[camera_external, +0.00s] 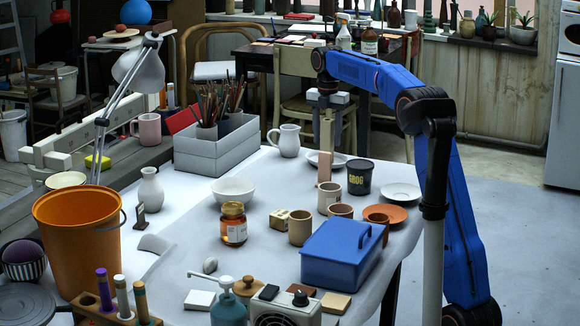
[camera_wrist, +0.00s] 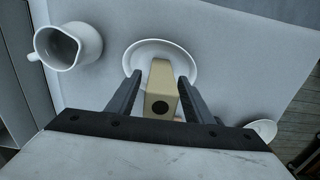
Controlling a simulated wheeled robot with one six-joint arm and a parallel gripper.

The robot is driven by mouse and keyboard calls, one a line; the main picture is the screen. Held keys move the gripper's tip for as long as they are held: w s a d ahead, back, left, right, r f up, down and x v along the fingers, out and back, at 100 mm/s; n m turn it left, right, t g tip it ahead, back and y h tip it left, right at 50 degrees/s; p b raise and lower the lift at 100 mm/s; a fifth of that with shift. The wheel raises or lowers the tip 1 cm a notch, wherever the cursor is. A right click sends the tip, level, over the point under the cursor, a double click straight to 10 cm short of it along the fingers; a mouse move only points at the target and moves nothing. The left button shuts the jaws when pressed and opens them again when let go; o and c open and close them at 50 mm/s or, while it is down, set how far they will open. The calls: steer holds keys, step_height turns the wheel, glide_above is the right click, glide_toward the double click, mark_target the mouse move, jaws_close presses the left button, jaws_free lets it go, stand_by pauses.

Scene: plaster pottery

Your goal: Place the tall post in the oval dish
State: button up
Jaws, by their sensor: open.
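The tall post (camera_external: 327,128) is a pale yellow-beige block. It looks upright over the white oval dish (camera_external: 341,160), and its far end appears to be within the dish. In the wrist view the post (camera_wrist: 161,85) shows a black dot on its near end, with the oval dish (camera_wrist: 187,60) around and behind it. A pinkish block in front hides its foot in the external view. My gripper (camera_external: 326,97) is open around the post's upper part. In the wrist view its fingers (camera_wrist: 158,88) stand either side of the post, with gaps.
A white jug (camera_external: 289,140) stands left of the dish. The pinkish block (camera_external: 324,170), a black GROG pot (camera_external: 359,178) and several cups stand close in front. A white saucer (camera_external: 401,191) lies to the right. A blue box (camera_external: 341,265) stands nearer the camera.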

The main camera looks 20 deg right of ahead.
mark_target(328, 120)
step_height(328, 120, up, 9)
steer(key=shift+f, duration=0.15)
steer(key=shift+r, duration=0.55)
steer(key=shift+s, duration=0.15)
steer(key=s+d+m+t, duration=0.1)
steer(key=s+d+m, duration=0.2)
steer(key=s+m, duration=0.75)
steer(key=s+d+m+t, duration=0.1)
steer(key=s+d+m, duration=0.2)
steer(key=s, duration=1.5)
steer(key=s+d+f+m+t, duration=0.1)
steer(key=s+f+m, duration=0.5)
steer(key=s+f, duration=0.4)
steer(key=s+d+f+m+t, duration=0.1)
steer(key=s+d+f+m, duration=0.1)
steer(key=s+f+m, duration=0.5)
steer(key=s+f, duration=0.4)
steer(key=s, duration=0.5)
steer(key=shift+t, duration=0.4)
